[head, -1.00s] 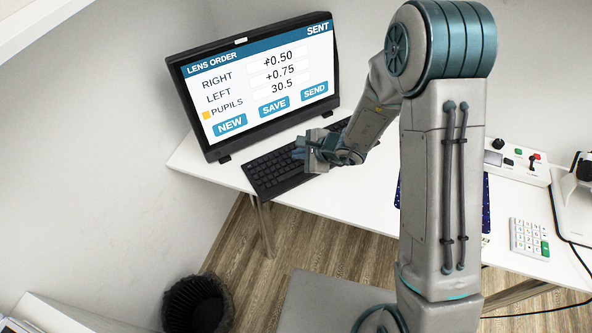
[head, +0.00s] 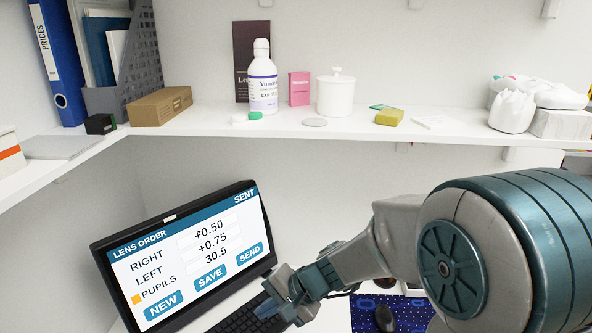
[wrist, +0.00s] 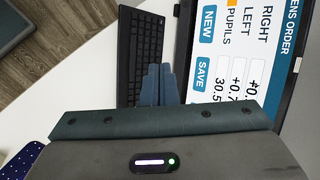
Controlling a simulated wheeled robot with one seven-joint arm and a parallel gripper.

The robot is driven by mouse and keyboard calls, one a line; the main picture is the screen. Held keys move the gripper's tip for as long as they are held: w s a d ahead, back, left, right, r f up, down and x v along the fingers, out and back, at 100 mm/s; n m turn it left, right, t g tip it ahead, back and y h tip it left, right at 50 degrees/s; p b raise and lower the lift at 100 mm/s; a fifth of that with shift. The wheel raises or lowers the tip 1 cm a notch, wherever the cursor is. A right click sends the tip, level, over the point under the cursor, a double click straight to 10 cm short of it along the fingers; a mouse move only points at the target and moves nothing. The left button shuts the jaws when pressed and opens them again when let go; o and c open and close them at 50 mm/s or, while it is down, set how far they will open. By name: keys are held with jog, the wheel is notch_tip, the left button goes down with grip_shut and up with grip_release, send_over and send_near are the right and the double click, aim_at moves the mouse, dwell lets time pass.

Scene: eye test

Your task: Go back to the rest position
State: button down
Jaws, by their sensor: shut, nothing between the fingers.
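My gripper (head: 277,304) is in front of the lower right of the monitor, above the keyboard, in the head view. In the wrist view its two blue fingers (wrist: 158,84) are together with nothing between them. The monitor (head: 190,255) shows a LENS ORDER page with RIGHT +0.50, LEFT +0.75, PUPILS 30.5, and the word SENT at its top right. An orange square marks the PUPILS line. The black keyboard (wrist: 148,40) lies on the white desk beside the monitor; my gripper covers part of it in the head view.
Above the desk, a white shelf (head: 350,127) holds a bottle (head: 263,82), a lidded white jar (head: 336,94), a cardboard box (head: 160,106) and a blue binder (head: 57,60).

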jog(key=s+d+r+n+h, duration=0.2)
jog(key=s+d+r+h, duration=0.2)
jog(key=d, duration=0.6)
jog(key=s+d+r+n+t+h, duration=0.1)
jog(key=s+d+r+n+h, duration=0.2)
jog(key=s+d, duration=0.5)
jog(key=d+h, duration=0.1)
jog(key=d, duration=0.2)
jog(key=shift+s+r+t, duration=0.2)
jog(key=shift+r+t, duration=0.1)
jog(key=shift+r, duration=0.05)
jog(key=shift+a+n, duration=0.1)
jog(key=shift+n, duration=0.2)
